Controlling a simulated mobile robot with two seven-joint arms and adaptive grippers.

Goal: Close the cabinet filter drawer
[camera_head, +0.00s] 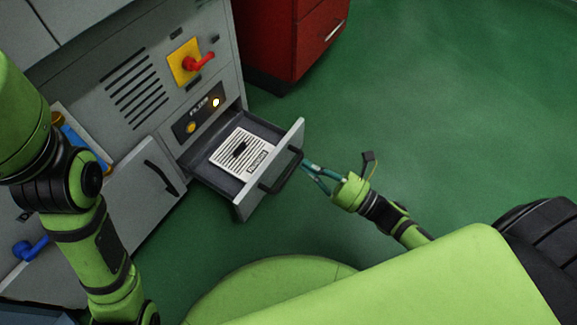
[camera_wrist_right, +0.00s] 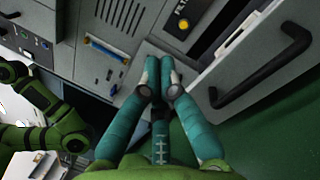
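The filter drawer (camera_head: 240,204) of the grey cabinet (camera_head: 150,75) is pulled out. A white filter with dark slats (camera_head: 240,153) lies inside. The drawer front carries a black bar handle (camera_head: 281,171); the handle also shows at the right of the wrist view (camera_wrist_right: 262,72). My right gripper (camera_head: 305,166) is just to the right of the handle, pointing toward the drawer front; whether it touches is unclear. In the wrist view its teal fingers (camera_wrist_right: 159,62) are together with nothing seen between them. My left arm stands at the left; its gripper is out of view.
A grey panel with a dark handle (camera_head: 126,190) stands left of the drawer. A red switch on a yellow plate (camera_head: 186,61) is above the drawer. A red cabinet (camera_head: 285,40) stands behind. The green floor (camera_head: 430,110) is clear to the right.

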